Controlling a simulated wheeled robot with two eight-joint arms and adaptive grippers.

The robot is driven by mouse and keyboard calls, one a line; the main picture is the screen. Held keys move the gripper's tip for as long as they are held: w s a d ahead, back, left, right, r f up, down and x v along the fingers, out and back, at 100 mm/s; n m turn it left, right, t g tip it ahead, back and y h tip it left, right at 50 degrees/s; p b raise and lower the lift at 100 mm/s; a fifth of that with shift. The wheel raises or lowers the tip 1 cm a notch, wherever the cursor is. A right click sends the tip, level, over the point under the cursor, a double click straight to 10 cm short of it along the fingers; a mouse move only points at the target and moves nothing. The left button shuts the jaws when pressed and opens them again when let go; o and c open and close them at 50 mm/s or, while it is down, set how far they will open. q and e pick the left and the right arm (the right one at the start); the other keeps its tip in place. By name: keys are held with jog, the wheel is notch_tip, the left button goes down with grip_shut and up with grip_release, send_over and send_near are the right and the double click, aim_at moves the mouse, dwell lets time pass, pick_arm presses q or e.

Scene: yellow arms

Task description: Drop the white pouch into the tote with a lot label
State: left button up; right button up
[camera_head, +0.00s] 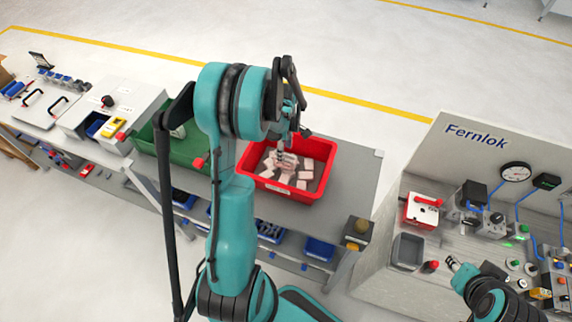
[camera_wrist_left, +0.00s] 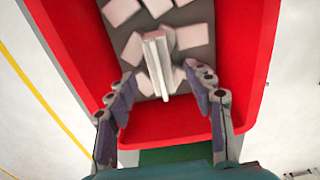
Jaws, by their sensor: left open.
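The red tote (camera_head: 252,181) stands on the grey bench in the head view, with a small white label (camera_head: 277,188) on its front wall. Its writing is too small to read. Several pale pinkish packs lie inside. My left gripper (camera_head: 283,150) is over the tote, pointing down. In the left wrist view its two fingers (camera_wrist_left: 168,100) are spread apart. A white ridged piece, seemingly the white pouch (camera_wrist_left: 157,62), shows between and beyond the fingertips, over the packs. Neither finger touches it; whether it rests on them is unclear. My right arm's end (camera_head: 460,268) is at lower right, its fingers not discernible.
A green tote (camera_head: 150,142) stands left of the red one, partly behind my left arm, with a pale item in it. A Fernlok panel (camera_head: 480,140) with gauges and a grey bin (camera_head: 407,251) is at right. A post with a yellow button (camera_head: 357,230) stands at the bench's front corner.

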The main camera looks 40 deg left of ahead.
pick_arm(q)
notch_tip(320, 180, up, 11)
dwell(0.3)
jog(key=shift+s, duration=0.1)
dwell(0.4)
